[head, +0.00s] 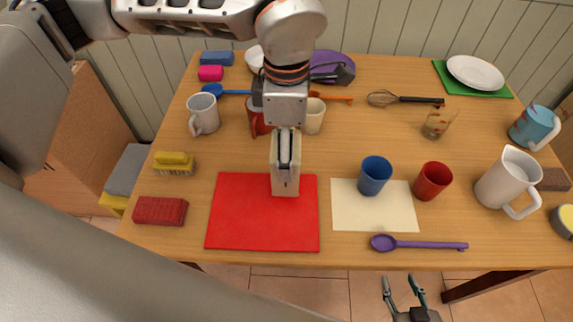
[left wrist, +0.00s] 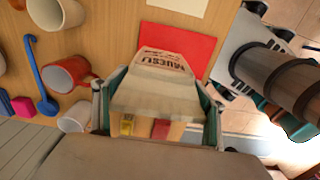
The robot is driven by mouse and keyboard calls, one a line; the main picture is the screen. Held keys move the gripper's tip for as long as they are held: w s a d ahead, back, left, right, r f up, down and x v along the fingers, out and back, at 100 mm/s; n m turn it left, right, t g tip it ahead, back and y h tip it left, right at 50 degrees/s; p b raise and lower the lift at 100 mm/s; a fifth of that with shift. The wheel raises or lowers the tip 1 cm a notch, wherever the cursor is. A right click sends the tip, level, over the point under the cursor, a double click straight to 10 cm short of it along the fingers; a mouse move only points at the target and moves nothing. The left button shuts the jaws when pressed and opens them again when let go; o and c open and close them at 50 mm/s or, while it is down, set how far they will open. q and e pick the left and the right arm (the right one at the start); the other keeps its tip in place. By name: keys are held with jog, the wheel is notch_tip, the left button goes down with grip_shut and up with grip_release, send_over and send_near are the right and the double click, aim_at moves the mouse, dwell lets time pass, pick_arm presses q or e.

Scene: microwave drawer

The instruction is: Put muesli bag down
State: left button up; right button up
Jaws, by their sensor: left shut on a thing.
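The muesli bag (head: 288,187) is a pale beige, upright packet in the head view, at the upper edge of a red mat (head: 245,225). My left gripper (head: 286,150) points down and is shut on the bag's upper part. In the left wrist view, the bag (left wrist: 158,92), with dark "MUESLI" lettering, sits between the two fingers. I cannot tell whether its bottom touches the table or mat. My right gripper (head: 403,287) is open and empty, below the table's front edge.
A cream mat (head: 350,212) right of the red mat carries a blue cup (head: 375,175). A red cup (head: 432,181) and white pitcher (head: 507,180) stand further right. Mugs stand behind the bag. A red brick (head: 160,211) lies left. Most of the red mat is clear.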

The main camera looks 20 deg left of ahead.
pick_arm(q)
jog(key=shift+f, duration=2.9)
jog(key=shift+f, duration=0.1)
jog(key=o, duration=1.5)
notch_tip(320, 180, up, 12)
jog(key=shift+r+p, duration=0.1)
jog(key=shift+p, duration=0.2)
